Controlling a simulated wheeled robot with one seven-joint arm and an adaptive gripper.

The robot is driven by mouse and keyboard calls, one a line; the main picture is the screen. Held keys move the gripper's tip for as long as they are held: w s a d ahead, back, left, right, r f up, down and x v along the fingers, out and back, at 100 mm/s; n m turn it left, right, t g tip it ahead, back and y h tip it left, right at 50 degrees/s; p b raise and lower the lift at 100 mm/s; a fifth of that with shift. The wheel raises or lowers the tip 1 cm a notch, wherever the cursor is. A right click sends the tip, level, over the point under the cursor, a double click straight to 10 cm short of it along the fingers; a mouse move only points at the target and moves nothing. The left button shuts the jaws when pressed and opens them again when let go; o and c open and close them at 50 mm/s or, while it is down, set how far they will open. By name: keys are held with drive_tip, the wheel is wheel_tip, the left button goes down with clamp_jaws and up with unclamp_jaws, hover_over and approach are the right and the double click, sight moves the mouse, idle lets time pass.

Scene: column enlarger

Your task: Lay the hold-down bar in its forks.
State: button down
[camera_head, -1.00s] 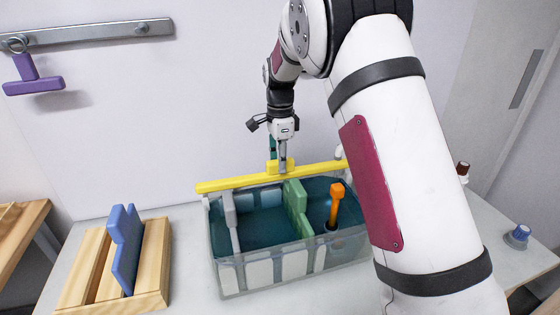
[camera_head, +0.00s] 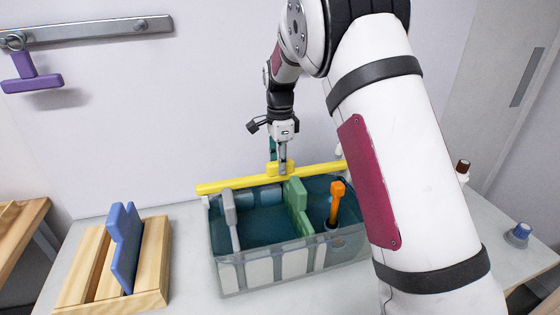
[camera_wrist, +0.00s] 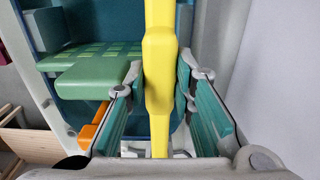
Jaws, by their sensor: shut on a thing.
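The yellow hold-down bar (camera_head: 228,184) lies level across the back of the clear tank (camera_head: 288,283). My gripper (camera_head: 280,168) is above the bar's middle, with its fingers down at the raised grip block. In the wrist view the bar (camera_wrist: 160,60) runs between the two green-padded fingers of my gripper (camera_wrist: 160,95), which hold its thick middle. A small white fork (camera_head: 205,202) shows under the bar's left end. The right fork is mostly hidden by my arm. I cannot tell whether the bar rests fully in both forks.
In the tank stand a grey divider (camera_head: 230,215), a green divider (camera_head: 297,205) and an orange-handled tool (camera_head: 336,200). A wooden rack (camera_head: 90,265) with a blue plate (camera_head: 125,245) stands left. A purple T-shaped tool (camera_head: 32,80) hangs on the wall rail (camera_head: 90,32).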

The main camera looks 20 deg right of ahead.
drive_tip(key=shift+f, duration=0.65)
drive_tip(key=c, duration=1.3)
unclamp_jaws()
drive_tip(key=shift+r, duration=0.15)
drive_tip(key=shift+r+p, duration=0.45)
drive_tip(key=shift+r, duration=3.35)
drive_tip(key=shift+r, duration=0.1)
